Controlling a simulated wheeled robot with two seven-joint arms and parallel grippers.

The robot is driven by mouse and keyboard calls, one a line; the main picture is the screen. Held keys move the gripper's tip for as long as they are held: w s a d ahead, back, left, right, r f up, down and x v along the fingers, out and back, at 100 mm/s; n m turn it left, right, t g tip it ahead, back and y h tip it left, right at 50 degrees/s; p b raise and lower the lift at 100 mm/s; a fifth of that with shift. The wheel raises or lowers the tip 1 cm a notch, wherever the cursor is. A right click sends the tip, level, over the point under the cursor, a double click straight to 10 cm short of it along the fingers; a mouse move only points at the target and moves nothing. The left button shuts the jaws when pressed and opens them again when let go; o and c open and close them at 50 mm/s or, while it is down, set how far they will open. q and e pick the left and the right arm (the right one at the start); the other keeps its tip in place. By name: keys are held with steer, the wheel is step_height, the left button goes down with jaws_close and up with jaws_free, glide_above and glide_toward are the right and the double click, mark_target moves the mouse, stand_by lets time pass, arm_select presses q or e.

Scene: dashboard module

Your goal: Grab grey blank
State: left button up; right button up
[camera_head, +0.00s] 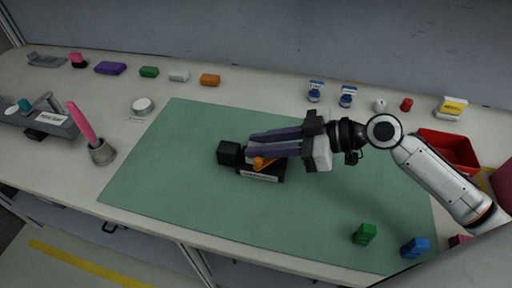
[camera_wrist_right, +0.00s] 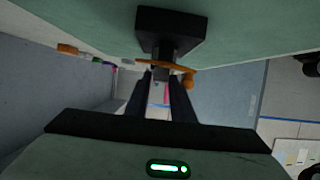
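A light grey block (camera_head: 179,76) lies in the row of coloured blocks at the back of the table, between a green block and an orange block. My right gripper (camera_head: 250,144) is far from it, over the middle of the green mat. Its two long fingers point left, above a black fixture (camera_head: 262,174) with an orange lever. In the right wrist view the fingers (camera_wrist_right: 161,78) are apart, with a gap between them. The fixture's black end (camera_wrist_right: 170,22) and the orange lever (camera_wrist_right: 155,64) show just beyond the tips. My left gripper is not in view.
The green mat (camera_head: 180,175) is mostly bare. A green block (camera_head: 364,234) and a blue block (camera_head: 414,247) stand near its front right. A red bin (camera_head: 447,148) is at right. A cup with a pink-handled tool (camera_head: 101,152) stands at left.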

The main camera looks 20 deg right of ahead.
jaws_close()
